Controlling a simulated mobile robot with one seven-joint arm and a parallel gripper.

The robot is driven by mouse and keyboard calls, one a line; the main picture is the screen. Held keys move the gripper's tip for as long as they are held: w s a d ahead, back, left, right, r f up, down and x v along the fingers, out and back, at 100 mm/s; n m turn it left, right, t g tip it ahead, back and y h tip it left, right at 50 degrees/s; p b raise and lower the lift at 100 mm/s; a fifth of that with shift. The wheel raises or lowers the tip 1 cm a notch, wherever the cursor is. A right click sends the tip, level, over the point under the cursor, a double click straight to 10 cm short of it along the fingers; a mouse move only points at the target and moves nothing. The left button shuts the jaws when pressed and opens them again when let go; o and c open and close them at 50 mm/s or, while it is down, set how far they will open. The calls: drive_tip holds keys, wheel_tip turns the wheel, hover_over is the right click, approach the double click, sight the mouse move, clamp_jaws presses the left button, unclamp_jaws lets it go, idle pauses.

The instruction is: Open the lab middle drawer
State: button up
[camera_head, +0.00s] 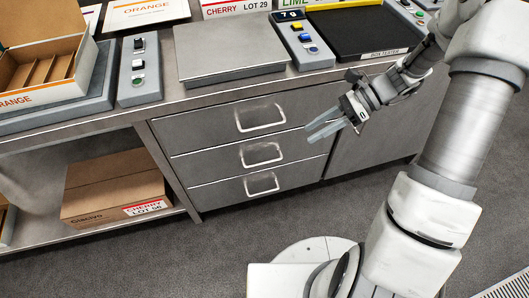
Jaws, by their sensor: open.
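The lab middle drawer (215,163) is the second of three stacked grey drawers under the bench. It looks shut, its front level with the others. Its pale bar handle (262,155) faces me. The top drawer (200,127) with its handle (262,118) and the bottom drawer (222,192) with its handle (262,185) also look shut. My gripper (318,132) is open and empty. Its fingers point left, in front of the right end of the drawers, to the right of the middle handle and apart from it.
A cardboard carton (108,187) sits on the low shelf at left. The bench top (160,108) carries a scale (229,52), a control box with buttons (138,72), a dark tray (360,33) and an orange-labelled box (38,80). The floor before the drawers is clear.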

wheel_tip(320, 180, down, 16)
drive_tip(key=w+d+f+m+t+y+b, duration=0.1)
drive_tip(key=w+m+t+y+b, duration=0.3)
drive_tip(key=m, duration=0.5)
drive_tip(key=m+t+y+b, duration=0.3)
drive_tip(key=m+t+b, duration=0.3)
drive_tip(key=m, duration=0.6)
approach(265, 162)
drive_tip(key=shift+t, duration=0.7)
drive_tip(key=x, duration=0.6)
drive_tip(key=f+x, duration=0.1)
drive_tip(key=x, duration=0.3)
drive_tip(key=shift+s+a+b, duration=0.15)
drive_tip(key=shift+a+b, duration=0.1)
drive_tip(key=shift+b, duration=0.05)
drive_tip(key=shift+f, duration=0.1)
clamp_jaws()
